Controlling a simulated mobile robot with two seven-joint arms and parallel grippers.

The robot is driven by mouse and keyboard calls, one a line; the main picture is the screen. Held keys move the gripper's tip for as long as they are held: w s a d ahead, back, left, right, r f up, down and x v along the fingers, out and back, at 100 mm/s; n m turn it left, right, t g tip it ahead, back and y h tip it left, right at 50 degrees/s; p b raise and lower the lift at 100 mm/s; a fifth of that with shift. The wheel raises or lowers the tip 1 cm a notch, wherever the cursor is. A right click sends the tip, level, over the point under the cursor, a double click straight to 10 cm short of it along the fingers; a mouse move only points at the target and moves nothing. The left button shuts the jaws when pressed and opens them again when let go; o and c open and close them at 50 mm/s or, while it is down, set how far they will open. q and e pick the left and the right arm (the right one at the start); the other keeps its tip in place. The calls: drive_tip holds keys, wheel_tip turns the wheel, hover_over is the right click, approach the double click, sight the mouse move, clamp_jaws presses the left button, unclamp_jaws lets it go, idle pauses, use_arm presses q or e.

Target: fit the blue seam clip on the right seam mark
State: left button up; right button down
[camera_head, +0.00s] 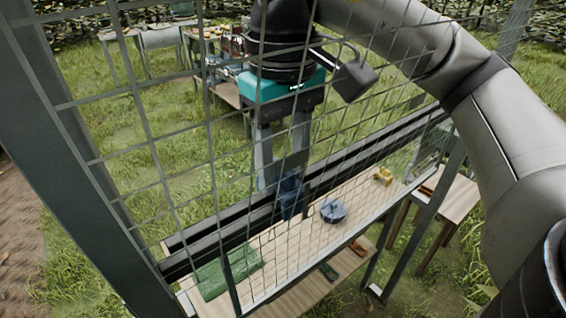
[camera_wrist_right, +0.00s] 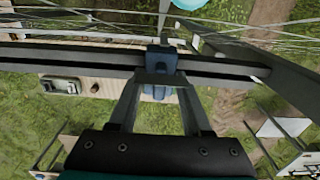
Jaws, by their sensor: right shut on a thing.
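My right gripper (camera_head: 283,160) points down beyond the wire mesh, at the long dark rail (camera_head: 235,228). Its fingers are shut on the blue seam clip (camera_head: 291,198). In the right wrist view, the clip (camera_wrist_right: 161,58) sits between the fingertips (camera_wrist_right: 160,80) and overlaps the dark rail (camera_wrist_right: 100,59), with blue showing on both sides of it. I cannot tell whether the clip is seated or only held against the rail. I cannot make out the right seam mark in either view. My left gripper is not in view.
Wire mesh (camera_head: 170,130) and a thick grey post (camera_head: 75,150) stand in front. A wooden shelf (camera_head: 290,245) below the rail carries a blue round object (camera_head: 334,211), a green folded cloth (camera_head: 226,274) and a small yellow object (camera_head: 383,176). A side table (camera_head: 455,197) stands at right.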

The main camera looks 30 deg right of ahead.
drive_tip(key=shift+f+b, duration=0.5)
drive_tip(key=shift+f, duration=0.1)
idle(0.3)
drive_tip(key=shift+c, duration=1.3)
unclamp_jaws()
drive_tip(key=shift+r, duration=0.15)
